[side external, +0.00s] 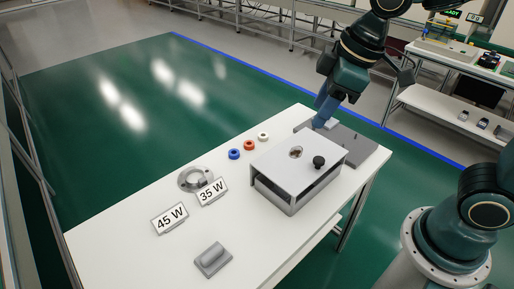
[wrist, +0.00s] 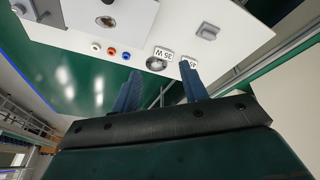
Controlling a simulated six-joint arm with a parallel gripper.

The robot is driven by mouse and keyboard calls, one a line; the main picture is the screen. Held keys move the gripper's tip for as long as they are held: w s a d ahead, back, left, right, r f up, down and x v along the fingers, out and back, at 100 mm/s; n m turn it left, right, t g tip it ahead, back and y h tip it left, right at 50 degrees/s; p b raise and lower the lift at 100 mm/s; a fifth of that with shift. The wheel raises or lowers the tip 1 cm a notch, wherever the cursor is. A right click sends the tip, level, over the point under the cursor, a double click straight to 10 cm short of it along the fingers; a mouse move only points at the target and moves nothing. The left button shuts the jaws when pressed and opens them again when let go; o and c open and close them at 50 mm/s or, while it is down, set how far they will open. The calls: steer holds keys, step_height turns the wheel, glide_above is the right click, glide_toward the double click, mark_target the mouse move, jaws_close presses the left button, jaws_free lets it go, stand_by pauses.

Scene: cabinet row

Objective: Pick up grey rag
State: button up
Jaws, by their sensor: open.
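A small grey block-like piece with a raised ridge (side external: 213,260) lies on the front of the white table; it also shows near the top of the wrist view (wrist: 207,31). A flat dark grey piece (side external: 362,146) lies at the far right end of the table, its edge showing at the top left of the wrist view (wrist: 40,12). I cannot tell for certain which is the rag. My gripper (side external: 322,120) is over the far end, beside the metal box and near the flat piece. In the wrist view, its two blue fingers (wrist: 160,70) are apart and empty.
A metal box (side external: 296,165) with a black knob stands between the flat piece and several small items. Blue, red and white rings (side external: 249,145), a round metal part (side external: 195,179) and the "45 W" (side external: 170,218) and "35 W" (side external: 211,192) signs lie leftward. The table's left end is mostly clear.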

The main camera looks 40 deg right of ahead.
steer(key=w+a+f+n+g, duration=0.1)
steer(key=w+a+f+n, duration=0.2)
steer(key=a+f, duration=0.6)
steer(key=w+a+f+n+g, duration=0.2)
steer(key=w+a+f+n, duration=0.2)
steer(key=a+f+n, duration=0.4)
steer(key=a+f, duration=0.2)
steer(key=a, duration=0.2)
steer(key=shift+w+a+g, duration=0.3)
steer(key=shift+a, duration=0.1)
steer(key=shift+f, duration=0.15)
glide_above(212, 253)
steer(key=f, duration=0.8)
steer(key=shift+d+f, duration=0.1)
steer(key=shift+d, duration=0.2)
steer(key=shift+f, duration=0.15)
steer(key=shift+w+a+f, duration=0.1)
steer(key=shift+f, duration=1.15)
steer(key=shift+a+f, duration=0.1)
steer(key=shift+f, duration=1.1)
